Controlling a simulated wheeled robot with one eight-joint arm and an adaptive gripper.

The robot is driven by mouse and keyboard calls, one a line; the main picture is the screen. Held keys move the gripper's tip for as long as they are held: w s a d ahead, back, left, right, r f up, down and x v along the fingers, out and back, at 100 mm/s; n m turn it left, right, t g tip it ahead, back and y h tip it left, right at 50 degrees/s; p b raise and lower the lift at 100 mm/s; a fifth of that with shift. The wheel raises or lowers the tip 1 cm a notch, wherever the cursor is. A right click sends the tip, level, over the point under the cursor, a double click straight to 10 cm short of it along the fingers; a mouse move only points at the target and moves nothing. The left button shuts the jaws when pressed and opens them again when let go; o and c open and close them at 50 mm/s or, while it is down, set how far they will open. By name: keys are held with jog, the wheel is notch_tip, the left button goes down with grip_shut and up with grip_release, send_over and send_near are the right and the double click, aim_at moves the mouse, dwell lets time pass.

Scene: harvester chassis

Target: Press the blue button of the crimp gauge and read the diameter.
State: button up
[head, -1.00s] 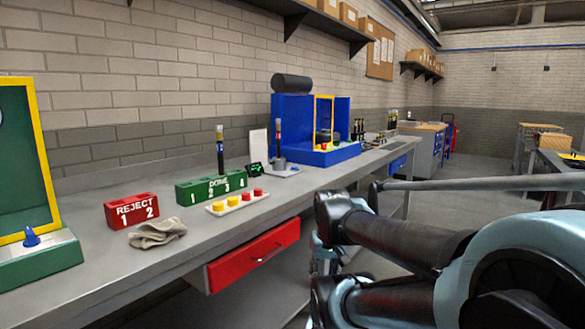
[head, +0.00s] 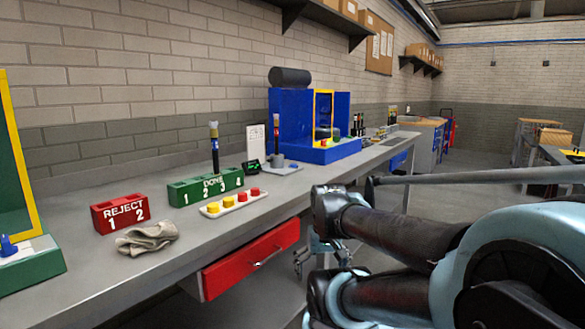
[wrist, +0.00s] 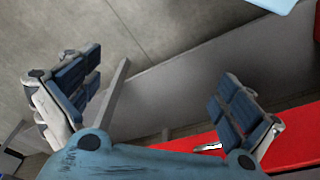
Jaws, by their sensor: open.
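The crimp gauge appears to be the grey plate (head: 284,170) on the bench, with a small black box with a green-lit display (head: 252,167) at its left. A grey holder (head: 277,160) on the plate has a dark upright tube (head: 276,135) in it. I cannot make out a blue button on it at this size. My gripper (wrist: 160,98) is open and empty in the wrist view, its dark blue finger pads wide apart. In the head view it is low, beside the bench front and away from the gauge, partly hidden by my arm.
A blue machine (head: 290,118) stands behind the gauge. The red drawer (head: 250,260) is below.

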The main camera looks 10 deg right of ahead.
grip_shut()
dwell(0.3)
dwell(1.2)
